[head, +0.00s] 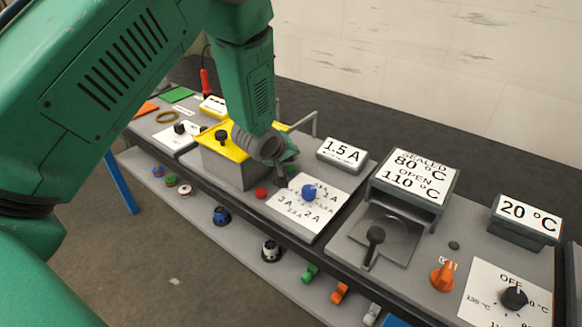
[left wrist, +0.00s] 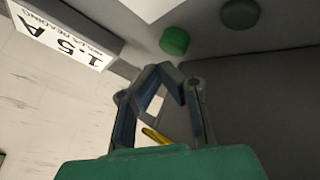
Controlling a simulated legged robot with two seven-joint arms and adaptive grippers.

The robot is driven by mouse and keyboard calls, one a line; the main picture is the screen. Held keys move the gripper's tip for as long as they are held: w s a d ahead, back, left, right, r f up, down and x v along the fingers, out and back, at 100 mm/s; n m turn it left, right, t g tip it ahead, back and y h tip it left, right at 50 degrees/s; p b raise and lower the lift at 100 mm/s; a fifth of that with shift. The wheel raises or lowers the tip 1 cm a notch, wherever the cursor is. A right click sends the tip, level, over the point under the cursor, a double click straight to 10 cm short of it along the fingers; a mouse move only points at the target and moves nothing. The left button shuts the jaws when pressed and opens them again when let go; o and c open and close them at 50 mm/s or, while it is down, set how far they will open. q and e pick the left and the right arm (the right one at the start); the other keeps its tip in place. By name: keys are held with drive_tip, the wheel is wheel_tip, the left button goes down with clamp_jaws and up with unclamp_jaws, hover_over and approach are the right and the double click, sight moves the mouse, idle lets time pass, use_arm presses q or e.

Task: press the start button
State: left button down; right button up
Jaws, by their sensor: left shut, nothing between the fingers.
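A round green button (left wrist: 174,41) shows in the left wrist view, on the grey panel just past my fingertips. It appears to be the start button, but I can read no label on it. My left gripper (left wrist: 164,74) is shut and empty, its tips close to the green button with a small gap in the picture. In the head view my left gripper (head: 285,172) points down at the panel behind the red button (head: 262,194), and hides most of that spot. My right gripper is not in view.
A yellow-topped box (head: 221,145) stands left of my gripper. A dark round part (left wrist: 240,13) sits beside the green button. A metal frame (head: 314,122) stands behind.

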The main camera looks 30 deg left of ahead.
sight(291, 167)
use_arm(q)
drive_tip(key=shift+d, duration=0.15)
drive_tip(key=shift+d+f, duration=0.15)
drive_tip(key=shift+f, duration=0.15)
drive_tip(key=shift+f+b, duration=0.4)
drive_tip(key=shift+f, duration=0.15)
idle(0.7)
drive_tip(key=shift+r, duration=0.1)
drive_tip(key=shift+r+p, duration=0.85)
drive_tip(key=shift+r, duration=0.1)
wheel_tip(291, 167, up, 5)
drive_tip(key=p, duration=0.4)
